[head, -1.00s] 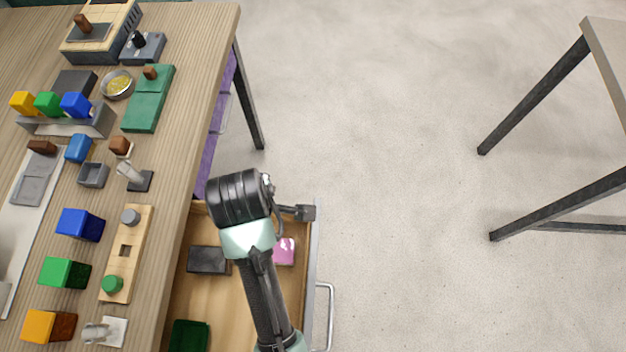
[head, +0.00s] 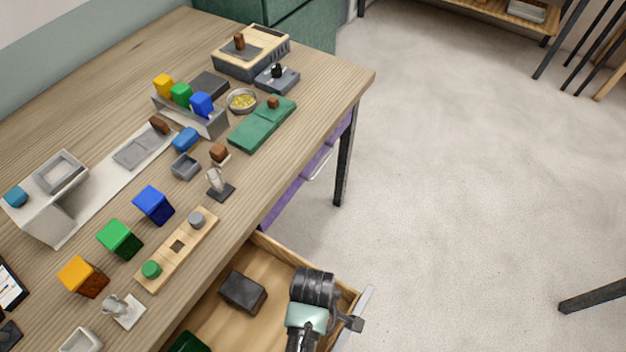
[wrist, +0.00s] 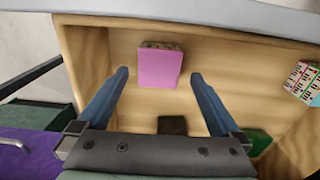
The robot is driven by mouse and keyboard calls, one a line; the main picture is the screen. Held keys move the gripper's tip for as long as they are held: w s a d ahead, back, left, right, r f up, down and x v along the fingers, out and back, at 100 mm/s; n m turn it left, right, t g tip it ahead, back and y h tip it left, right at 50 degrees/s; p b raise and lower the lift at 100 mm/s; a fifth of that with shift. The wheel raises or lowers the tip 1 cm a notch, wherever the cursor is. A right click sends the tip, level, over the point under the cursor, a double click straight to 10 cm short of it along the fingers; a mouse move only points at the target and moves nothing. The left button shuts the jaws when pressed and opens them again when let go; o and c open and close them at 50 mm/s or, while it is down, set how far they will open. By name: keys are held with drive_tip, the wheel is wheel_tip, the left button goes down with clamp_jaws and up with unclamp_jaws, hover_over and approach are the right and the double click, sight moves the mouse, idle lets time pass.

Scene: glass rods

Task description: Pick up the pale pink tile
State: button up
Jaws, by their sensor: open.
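The pale pink tile (wrist: 160,67) lies in the open wooden drawer (wrist: 215,50), near the drawer's front wall. In the wrist view it shows ahead of and between my gripper's two blue fingers (wrist: 158,80), apart from both. My gripper is open and empty. In the head view my arm (head: 312,290) reaches over the drawer (head: 270,265); the tile is hidden behind it and the fingertips cannot be seen.
A dark block (head: 243,291) and a dark green item (head: 190,343) are also in the drawer. A patterned box (wrist: 304,83) sits at its right in the wrist view. The wooden table (head: 110,70) above holds many blocks and trays. Grey floor (head: 470,180) lies open to the right.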

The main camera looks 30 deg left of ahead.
drive_tip(key=shift+w+f, duration=0.1)
drive_tip(key=shift+f, duration=1.25)
drive_tip(key=c, duration=1.5)
